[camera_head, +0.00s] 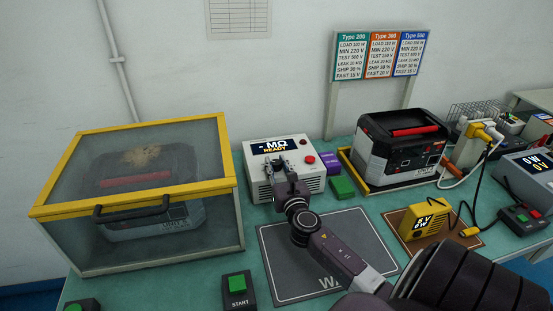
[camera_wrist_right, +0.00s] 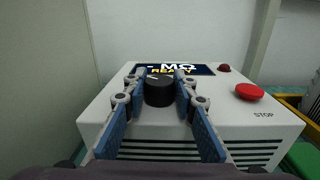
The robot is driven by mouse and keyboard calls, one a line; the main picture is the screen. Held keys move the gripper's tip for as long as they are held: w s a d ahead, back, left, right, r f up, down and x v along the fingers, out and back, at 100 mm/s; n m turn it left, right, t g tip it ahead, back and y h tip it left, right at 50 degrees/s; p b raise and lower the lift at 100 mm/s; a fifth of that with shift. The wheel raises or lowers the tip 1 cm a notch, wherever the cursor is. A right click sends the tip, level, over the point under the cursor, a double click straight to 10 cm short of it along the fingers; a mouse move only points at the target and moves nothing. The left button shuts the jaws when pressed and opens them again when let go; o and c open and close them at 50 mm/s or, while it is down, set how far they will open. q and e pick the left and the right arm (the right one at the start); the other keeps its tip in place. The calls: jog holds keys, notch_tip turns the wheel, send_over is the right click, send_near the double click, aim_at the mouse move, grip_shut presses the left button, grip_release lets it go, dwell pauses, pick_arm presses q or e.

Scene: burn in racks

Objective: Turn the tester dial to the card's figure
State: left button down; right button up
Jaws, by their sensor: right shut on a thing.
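The tester (camera_head: 262,185) is a white box with a dark display reading "- MΩ READY", standing at the back of the bench. Its black dial (camera_wrist_right: 159,90) shows in the right wrist view, with a light pointer mark on top. My right gripper (camera_wrist_right: 158,88) is shut on the dial, one blue-padded finger on each side. In the head view my right gripper (camera_head: 280,170) is in front of the tester and hides the dial. The cards (camera_head: 380,55) for Type 200, 300 and 500 stand on a rack behind; each lists a TEST figure in volts. My left gripper is not in view.
A yellow-framed clear case (camera_head: 140,195) holding a power unit stands on the left. A red STOP button (camera_wrist_right: 249,91) is on the tester's right. Another power unit (camera_head: 402,150) sits in a yellow tray. A START button (camera_head: 238,290) is at the front, near a grey mat (camera_head: 285,265).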

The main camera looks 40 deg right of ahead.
jog(key=shift+m+g+h, duration=2.1)
jog(key=shift+m+h, duration=0.1)
jog(key=shift+h, duration=0.5)
jog(key=o, duration=1.2)
jog(key=shift+c, duration=0.2)
jog(key=v, duration=1.2)
jog(key=shift+a, duration=0.15)
jog(key=shift+o, duration=0.2)
jog(key=shift+w, duration=0.15)
